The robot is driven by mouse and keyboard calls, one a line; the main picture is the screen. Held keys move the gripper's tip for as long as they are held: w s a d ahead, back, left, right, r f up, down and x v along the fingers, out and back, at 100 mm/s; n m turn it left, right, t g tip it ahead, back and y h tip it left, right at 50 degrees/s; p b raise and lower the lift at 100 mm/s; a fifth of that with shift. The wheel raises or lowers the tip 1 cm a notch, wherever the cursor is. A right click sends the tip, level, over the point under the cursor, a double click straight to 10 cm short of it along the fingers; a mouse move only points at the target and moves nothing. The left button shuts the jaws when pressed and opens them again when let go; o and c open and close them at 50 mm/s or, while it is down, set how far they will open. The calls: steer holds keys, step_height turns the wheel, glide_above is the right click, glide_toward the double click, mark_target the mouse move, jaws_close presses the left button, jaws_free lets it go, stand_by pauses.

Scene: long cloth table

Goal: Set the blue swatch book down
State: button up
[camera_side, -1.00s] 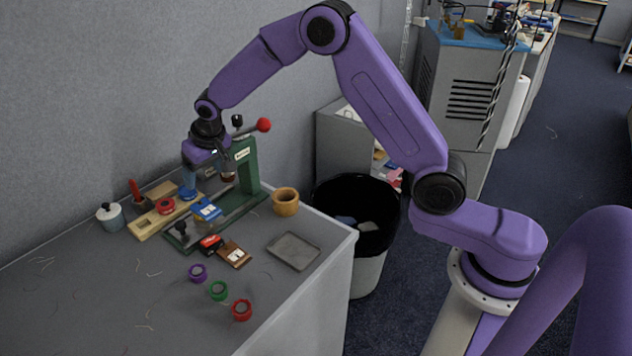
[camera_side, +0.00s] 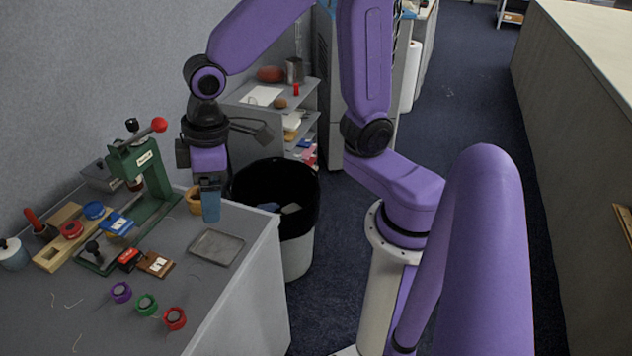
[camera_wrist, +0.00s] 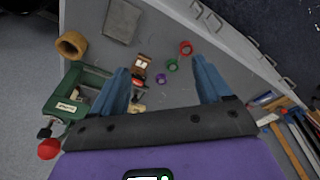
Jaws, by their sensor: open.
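The blue swatch book (camera_side: 116,223) lies at the green press (camera_side: 147,175), by the near side of its base, in the side view. Whether it rests wholly on the base or partly beside it, I cannot tell. My gripper (camera_side: 210,208) is well to the right of the book, above the table near the wooden cup, with its blue fingers pointing down. In the wrist view my gripper (camera_wrist: 162,88) has its two fingers wide apart with nothing held between them. The blue book is not clear in the wrist view.
A red swatch book (camera_side: 130,260) and a brown one (camera_side: 156,264) lie in front of the press. Purple, green and red rings (camera_side: 147,304) lie nearer. A wooden rack (camera_side: 58,248) holds rings. A grey tray (camera_side: 217,247) lies near the table edge; a black-lined bin (camera_side: 300,250) stands beyond.

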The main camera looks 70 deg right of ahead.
steer(key=s+d+n+g, duration=0.1)
steer(key=s+d+n, duration=0.3)
steer(key=s, duration=1.2)
steer(key=d, duration=0.4)
steer(key=shift+d+n, duration=0.2)
steer(key=shift+n, duration=0.1)
